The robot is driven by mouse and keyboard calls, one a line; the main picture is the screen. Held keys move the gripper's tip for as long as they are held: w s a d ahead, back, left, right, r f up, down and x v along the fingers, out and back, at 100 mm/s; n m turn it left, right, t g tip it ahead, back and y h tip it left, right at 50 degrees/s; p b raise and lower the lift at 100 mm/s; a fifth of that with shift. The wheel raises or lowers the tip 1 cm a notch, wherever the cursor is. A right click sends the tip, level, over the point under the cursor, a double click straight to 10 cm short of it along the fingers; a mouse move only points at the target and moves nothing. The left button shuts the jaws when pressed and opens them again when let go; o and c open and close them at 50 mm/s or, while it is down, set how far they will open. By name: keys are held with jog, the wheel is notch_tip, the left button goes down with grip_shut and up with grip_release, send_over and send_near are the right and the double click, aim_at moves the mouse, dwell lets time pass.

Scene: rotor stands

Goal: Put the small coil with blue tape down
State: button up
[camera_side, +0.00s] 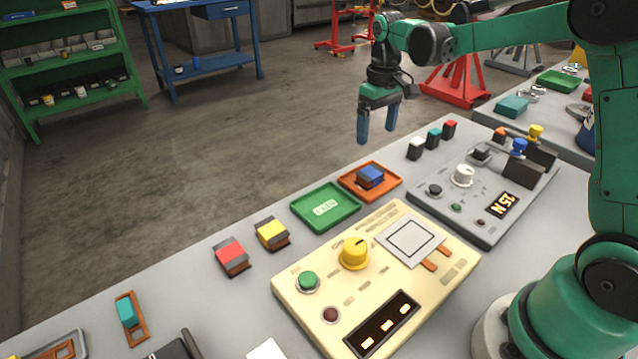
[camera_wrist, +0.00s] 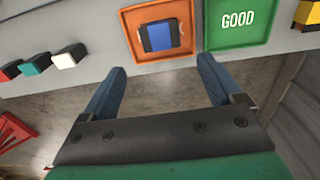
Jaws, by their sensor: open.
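The small coil with blue tape (camera_side: 370,177) lies in the orange tray (camera_side: 394,181). In the wrist view the coil (camera_wrist: 159,36) sits near the middle of the orange tray (camera_wrist: 183,11), with a dark core showing at its sides. My gripper (camera_side: 378,138) is open and empty, raised above the bench's far edge and behind the tray. In the wrist view the fingers of my gripper (camera_wrist: 160,80) are spread apart, with the coil beyond their tips and not touching them.
A green tray (camera_side: 325,207) marked GOOD (camera_wrist: 238,18) stands beside the orange one. Coils with red tape (camera_side: 231,254) and yellow tape (camera_side: 271,232) lie on the bench. White, teal and red coils (camera_side: 449,128) stand right. A cream panel (camera_side: 290,284) and a grey panel (camera_side: 470,222) occupy the front.

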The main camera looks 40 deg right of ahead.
jog(key=s+a+r+t, duration=0.3)
jog(key=s+a+t, duration=0.4)
jog(key=s+a, duration=0.3)
jog(key=shift+s, duration=0.85)
dwell(0.6)
